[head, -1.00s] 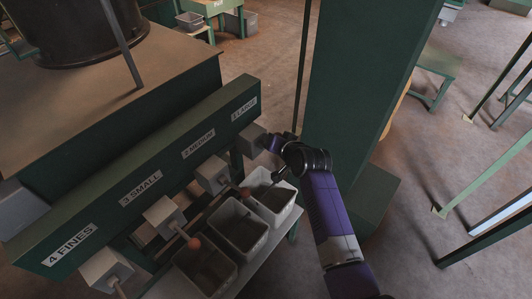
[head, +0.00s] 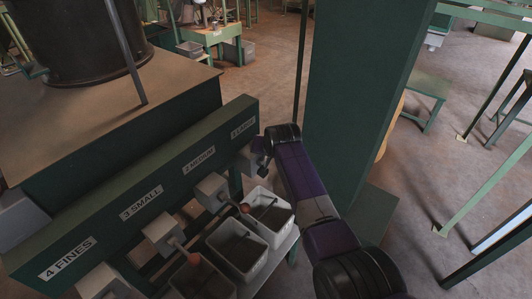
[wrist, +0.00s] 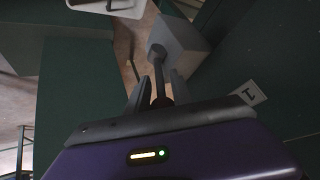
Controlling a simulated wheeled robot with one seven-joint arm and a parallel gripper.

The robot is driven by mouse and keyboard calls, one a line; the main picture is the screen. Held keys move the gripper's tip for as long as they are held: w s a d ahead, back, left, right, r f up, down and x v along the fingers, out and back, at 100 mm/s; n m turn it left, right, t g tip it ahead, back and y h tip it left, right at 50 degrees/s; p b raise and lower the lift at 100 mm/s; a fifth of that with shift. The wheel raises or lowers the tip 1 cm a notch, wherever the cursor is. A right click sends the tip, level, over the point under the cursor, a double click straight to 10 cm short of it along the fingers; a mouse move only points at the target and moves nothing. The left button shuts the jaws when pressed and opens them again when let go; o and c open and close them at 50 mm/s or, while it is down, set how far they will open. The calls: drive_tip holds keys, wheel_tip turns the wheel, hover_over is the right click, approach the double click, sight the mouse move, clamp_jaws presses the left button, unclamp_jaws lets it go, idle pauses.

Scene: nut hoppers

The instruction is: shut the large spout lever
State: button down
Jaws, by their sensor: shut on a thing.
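The large spout is the grey box (head: 250,160) under the "1 LARGE" label (head: 243,127) at the far end of the green hopper beam; it also shows in the wrist view (wrist: 182,44). Its lever (wrist: 158,74) is a thin rod running from a round pivot on the box toward my gripper. My gripper (wrist: 160,94) has a finger on each side of the lever's dark reddish end and is shut on it. In the head view, my purple and black wrist reaches beside the spout, and the lever and fingertips are mostly hidden.
Other spouts stand along the beam, medium (head: 211,190) and small (head: 163,233), with red-knobbed levers. Grey bins (head: 268,228) stand below on a bench. A wide green post (head: 345,110) rises close to the right of my arm.

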drive_tip(key=shift+w+r, duration=0.15)
drive_tip(key=shift+r, duration=0.1)
drive_tip(key=c, duration=1.5)
unclamp_jaws()
drive_tip(key=shift+f, duration=0.1)
drive_tip(key=shift+a, duration=0.1)
drive_tip(key=shift+v, duration=3.95)
drive_tip(key=shift+f, duration=0.1)
